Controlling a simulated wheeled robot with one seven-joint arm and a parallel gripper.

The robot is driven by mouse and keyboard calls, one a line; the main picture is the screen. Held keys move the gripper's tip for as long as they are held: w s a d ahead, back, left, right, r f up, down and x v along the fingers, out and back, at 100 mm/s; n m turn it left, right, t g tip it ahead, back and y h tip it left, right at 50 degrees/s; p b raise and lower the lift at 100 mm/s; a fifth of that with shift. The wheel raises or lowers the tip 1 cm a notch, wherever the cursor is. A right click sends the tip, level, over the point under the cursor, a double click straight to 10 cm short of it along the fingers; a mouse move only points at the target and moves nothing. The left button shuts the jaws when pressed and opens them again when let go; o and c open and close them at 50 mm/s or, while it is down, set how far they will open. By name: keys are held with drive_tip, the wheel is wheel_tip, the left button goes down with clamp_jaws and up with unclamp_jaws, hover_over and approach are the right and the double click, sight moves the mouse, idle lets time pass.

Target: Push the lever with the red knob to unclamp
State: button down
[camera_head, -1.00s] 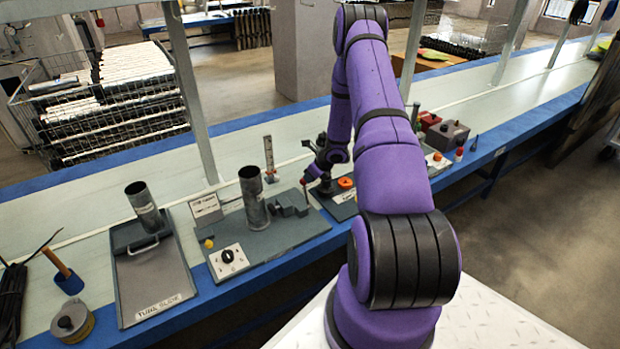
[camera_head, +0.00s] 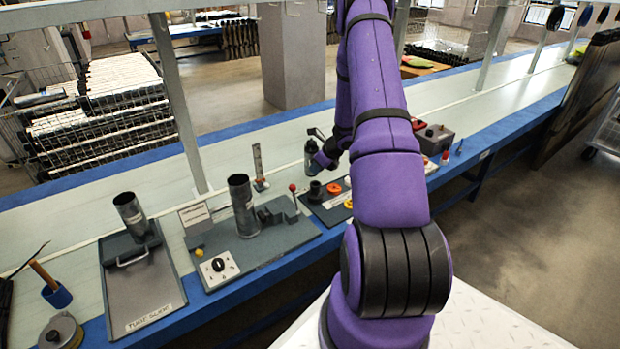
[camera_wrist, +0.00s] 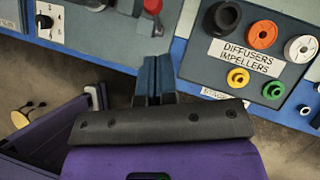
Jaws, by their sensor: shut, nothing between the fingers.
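The lever with the red knob (camera_head: 292,189) stands nearly upright, leaning slightly left, at the right end of the grey clamp plate. The grey clamp blocks (camera_head: 275,210) are beside a standing metal tube (camera_head: 243,207). In the wrist view the red knob (camera_wrist: 153,6) shows at the top edge, above my gripper (camera_wrist: 153,62). My gripper's fingers are together and empty. In the head view my gripper is beyond and right of the lever, apart from the knob, with its fingertips hard to make out.
The diffusers and impellers board (camera_wrist: 214,72), with several coloured rings, lies right of the lever. The tube slide tray (camera_head: 146,290) holds another tube at left. A black dial (camera_head: 218,264) sits on the clamp plate. The bench's blue edge (camera_head: 250,285) runs in front.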

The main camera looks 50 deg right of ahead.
drive_tip(key=shift+v, duration=0.95)
drive_tip(key=shift+w, duration=0.15)
drive_tip(key=w+a+r+n+y, duration=0.1)
drive_tip(key=w+a+r+n, duration=0.1)
drive_tip(key=a+r+n, duration=0.5)
drive_tip(key=w+a+r+n, duration=0.1)
drive_tip(key=a+r, duration=0.4)
drive_tip(key=r, duration=0.5)
drive_tip(key=s+a+r+n+g, duration=0.1)
drive_tip(key=s+a+r+n, duration=0.3)
drive_tip(key=a+r+n, duration=0.7)
drive_tip(key=s+a+r+n+g, duration=0.1)
drive_tip(key=s+a+r+n, duration=0.6)
drive_tip(key=s+a+r, duration=0.5)
drive_tip(key=s+a+r+n+t+h, duration=0.1)
drive_tip(key=s+a+n+h, duration=0.2)
drive_tip(key=s+n, duration=0.5)
drive_tip(key=s, duration=0.5)
drive_tip(key=shift+a, duration=0.4)
